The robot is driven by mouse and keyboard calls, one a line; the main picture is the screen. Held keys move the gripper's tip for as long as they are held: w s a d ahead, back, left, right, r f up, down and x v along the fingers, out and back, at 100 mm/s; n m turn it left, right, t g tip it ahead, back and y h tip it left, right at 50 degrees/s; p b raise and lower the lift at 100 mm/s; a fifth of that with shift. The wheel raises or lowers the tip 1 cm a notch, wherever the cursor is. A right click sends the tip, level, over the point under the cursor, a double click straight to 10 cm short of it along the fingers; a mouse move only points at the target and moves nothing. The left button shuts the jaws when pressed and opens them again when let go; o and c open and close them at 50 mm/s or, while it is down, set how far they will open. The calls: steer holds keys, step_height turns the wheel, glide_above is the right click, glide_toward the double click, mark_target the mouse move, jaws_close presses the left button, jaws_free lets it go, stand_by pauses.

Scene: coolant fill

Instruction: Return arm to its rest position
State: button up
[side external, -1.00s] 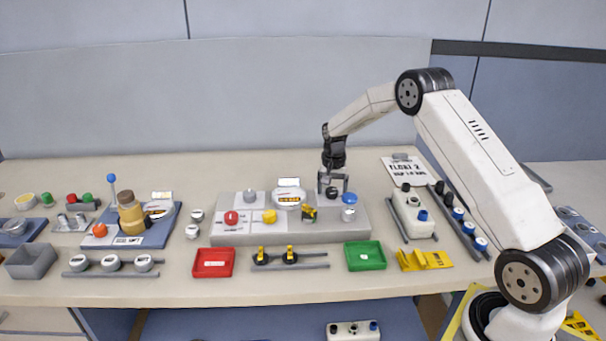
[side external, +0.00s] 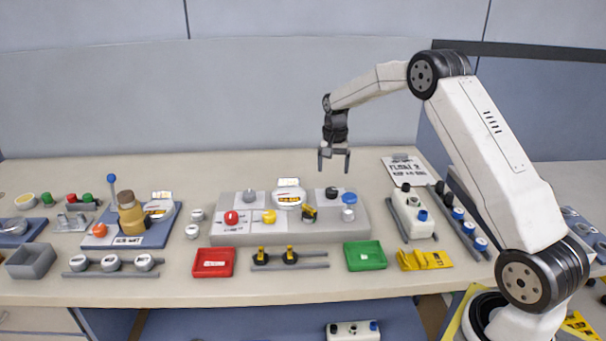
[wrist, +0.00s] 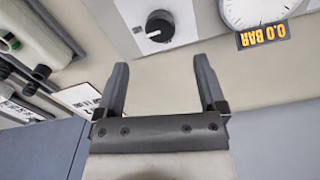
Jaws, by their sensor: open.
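My gripper (side external: 334,164) is open and empty, in the air above the back right part of the grey control panel (side external: 235,238), fingers pointing down. In the wrist view my gripper (wrist: 160,85) shows two parted fingers with nothing between them. A black knob (side external: 332,192) stands on the panel below it, apart from the fingers; the black knob also shows in the wrist view (wrist: 159,26). A round gauge (wrist: 262,10) beside it has a display reading 0.0 BAR.
The panel also bears a red knob (side external: 231,217), a yellow knob (side external: 269,216) and a blue-capped part (side external: 349,198). A red tray (side external: 213,262) and a green tray (side external: 366,255) lie in front. A white box with knobs (side external: 413,213) stands right. Space above the table is clear.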

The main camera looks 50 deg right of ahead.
steer(key=shift+a+r, duration=0.1)
stand_by(0.3)
steer(key=shift+s+a+r, duration=0.15)
steer(key=shift+s+a, duration=0.05)
steer(key=shift+a, duration=0.4)
steer(key=s+a+r+n+t, duration=0.1)
steer(key=s+a+n, duration=0.6)
steer(key=a, duration=0.6)
steer(key=s+a+n, duration=0.2)
steer(key=s+a, duration=0.2)
steer(key=s, duration=0.4)
steer(key=s+a+f+n+t, duration=0.1)
steer(key=s+a+n, duration=0.1)
steer(key=s+a, duration=0.3)
steer(key=s, duration=0.2)
steer(key=shift+s+f+t, duration=0.3)
steer(key=shift+s, duration=0.05)
steer(key=shift+w, duration=0.1)
